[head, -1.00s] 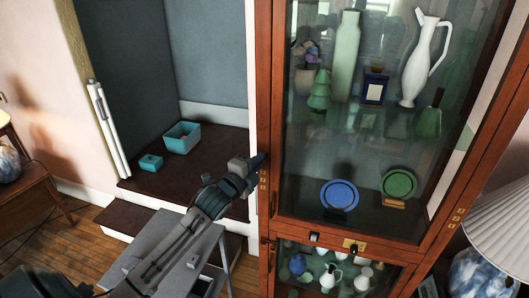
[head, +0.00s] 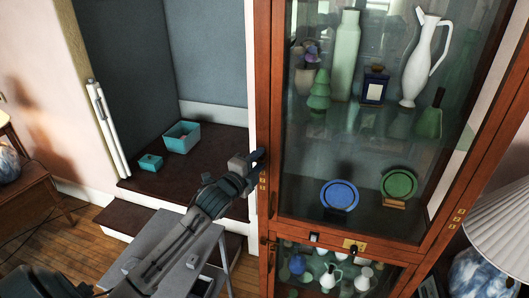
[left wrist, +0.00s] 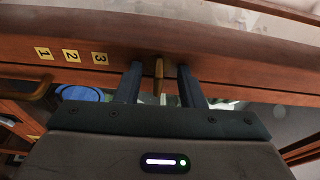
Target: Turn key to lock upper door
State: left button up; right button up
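The cabinet's upper door (head: 360,150) is a glass pane in a reddish wooden frame and looks closed. My left gripper (head: 258,160) is at the left frame of this door in the head view, just above the small number plates (head: 262,183). In the left wrist view, my left gripper's (left wrist: 160,85) two fingers are apart. A brass-coloured key (left wrist: 158,76) stands between them, with a gap visible on each side. The key cannot be made out in the head view. My right gripper is not in view.
Glassware and plates, such as a blue plate (head: 339,195), stand behind the glass. A brass lock plate (head: 354,245) is on the rail below. A white lampshade (head: 495,225) is at the right. Teal boxes (head: 183,137) sit in the alcove at left.

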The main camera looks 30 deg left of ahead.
pick_arm(q)
jog(key=shift+o, duration=0.7)
jog(key=shift+s, duration=0.15)
jog(key=shift+s+f, duration=0.15)
jog(key=shift+s, duration=0.05)
jog(key=s+b, duration=0.5)
jog(key=s, duration=0.5)
jog(key=shift+s, duration=0.25)
